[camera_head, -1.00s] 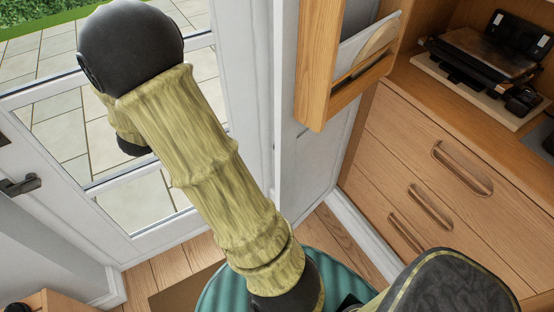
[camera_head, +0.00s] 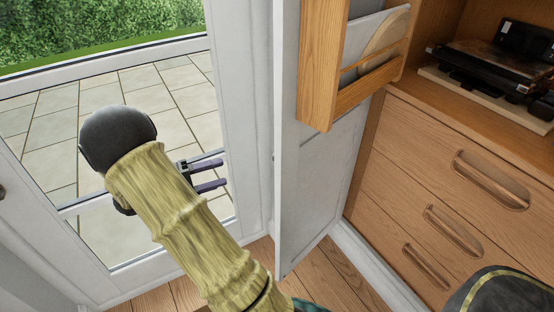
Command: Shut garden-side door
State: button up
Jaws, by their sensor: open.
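A white cabinet door (camera_head: 322,175) stands open beside the wooden cabinet, with a wooden rack (camera_head: 318,70) on its inner face. Its near edge faces me, and its lower end is just above the floor. A glazed white door (camera_head: 250,150) with the garden behind it is at the left and looks closed. My gripper (camera_head: 224,172) is in front of the glass, to the left of the cabinet door and apart from it in the picture. Its two purple-grey fingers point right with a gap between them, and nothing is between them. My forearm hides part of the glazed door.
Flat boards (camera_head: 385,45) stand in the rack. A strip of wooden floor (camera_head: 310,268) is clear below the cabinet door.

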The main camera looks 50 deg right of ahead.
aim_at(277, 156)
jog(key=b+x, duration=0.1)
jog(key=x, duration=1.6)
jog(key=shift+d, duration=0.25)
grip_shut()
